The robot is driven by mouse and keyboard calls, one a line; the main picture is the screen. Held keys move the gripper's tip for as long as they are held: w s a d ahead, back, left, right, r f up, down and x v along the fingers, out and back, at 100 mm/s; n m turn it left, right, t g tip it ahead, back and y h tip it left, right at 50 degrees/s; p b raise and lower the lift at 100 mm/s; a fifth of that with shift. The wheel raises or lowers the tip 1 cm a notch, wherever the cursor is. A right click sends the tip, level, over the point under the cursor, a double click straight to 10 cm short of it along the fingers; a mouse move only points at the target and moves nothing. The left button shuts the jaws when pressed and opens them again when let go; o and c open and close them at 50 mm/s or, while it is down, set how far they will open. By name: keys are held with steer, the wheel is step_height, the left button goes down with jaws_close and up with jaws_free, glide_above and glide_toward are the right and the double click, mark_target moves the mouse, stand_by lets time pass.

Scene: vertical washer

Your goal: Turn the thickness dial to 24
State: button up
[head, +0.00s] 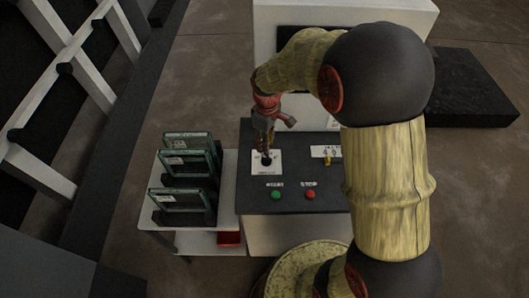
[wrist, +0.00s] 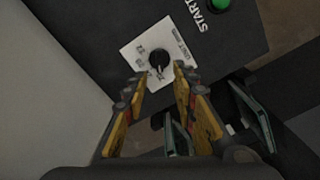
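A black dial knob (head: 267,160) sits on a white plate at the left of the dark control panel (head: 290,203). In the wrist view the knob (wrist: 159,59) lies just beyond my fingertips, roughly between their lines. The small print on its plate (wrist: 137,52) is too small to read, so its setting cannot be told. My gripper (head: 262,143) points down above this plate. In the wrist view my gripper (wrist: 160,72) has its two yellow-sided fingers apart, with nothing held. Whether a finger touches the knob cannot be told.
A green start button (head: 276,195) and a red stop button (head: 310,195) are at the panel's front. A rack of glass panes (head: 185,170) stands close on the left. A black slab (head: 470,85) lies behind right.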

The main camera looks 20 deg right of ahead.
mark_target(267, 158)
steer(key=shift+w+f+b, duration=0.1)
steer(key=shift+f+b, duration=0.3)
steer(key=shift+f, duration=3.55)
steer(key=shift+c, duration=1.2)
steer(key=c, duration=0.4)
jaws_close()
